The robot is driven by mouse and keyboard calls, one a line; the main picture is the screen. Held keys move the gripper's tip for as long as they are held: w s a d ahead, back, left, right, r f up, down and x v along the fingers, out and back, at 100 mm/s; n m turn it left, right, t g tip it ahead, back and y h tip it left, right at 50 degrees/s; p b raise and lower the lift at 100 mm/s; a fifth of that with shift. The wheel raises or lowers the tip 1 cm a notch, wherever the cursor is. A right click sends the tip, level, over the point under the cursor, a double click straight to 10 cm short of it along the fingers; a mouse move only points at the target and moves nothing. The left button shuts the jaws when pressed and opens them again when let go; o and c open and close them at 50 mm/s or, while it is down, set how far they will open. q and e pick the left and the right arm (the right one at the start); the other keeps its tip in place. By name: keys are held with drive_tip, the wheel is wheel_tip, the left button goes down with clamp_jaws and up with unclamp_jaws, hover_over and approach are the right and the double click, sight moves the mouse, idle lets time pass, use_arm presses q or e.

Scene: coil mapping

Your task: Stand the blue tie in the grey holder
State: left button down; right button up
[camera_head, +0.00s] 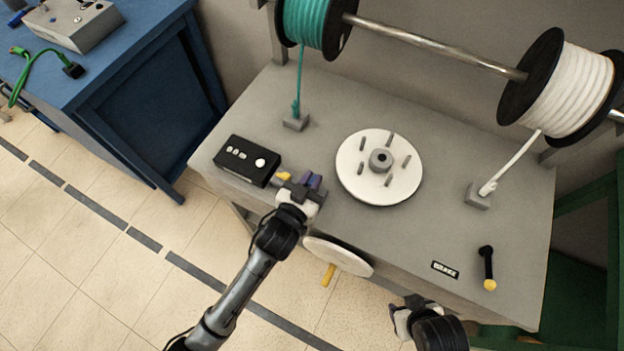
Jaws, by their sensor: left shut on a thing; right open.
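My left gripper (303,189) is at the front left of the grey workbench, just right of the black control box. It is shut on the blue tie (314,181), which shows as a small purple-blue piece at the fingers. A small yellow piece (284,176) sits just left of the fingers. The grey holder cannot be told apart clearly from the dark gripper parts here, and the tie's lower end is hidden. My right gripper (401,317) is open and empty, low in front of the bench's front edge.
The grey workbench (420,235) carries a black control box (247,161), a white pegged disc (350,175), two grey cable blocks and a black crank with yellow knob (488,270). A white handwheel (338,256) juts from its front. Teal (306,22) and white (570,90) spools hang above.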

use_arm(q)
drive_tip(key=shift+f+p, duration=0.1)
drive_tip(key=shift+p, duration=0.2)
use_arm(e)
drive_tip(key=shift+a, duration=0.1)
use_arm(q)
drive_tip(key=shift+f, duration=0.25)
use_arm(e)
drive_tip(key=shift+f, duration=0.15)
use_arm(q)
drive_tip(key=shift+f+b, duration=0.5)
drive_tip(key=shift+f, duration=0.4)
use_arm(e)
drive_tip(key=shift+d+f, duration=0.2)
drive_tip(key=shift+f, duration=0.25)
drive_tip(key=shift+a, duration=0.15)
use_arm(q)
drive_tip(key=shift+f, duration=0.6)
use_arm(e)
drive_tip(key=shift+f, duration=0.15)
use_arm(q)
drive_tip(key=shift+f, duration=0.25)
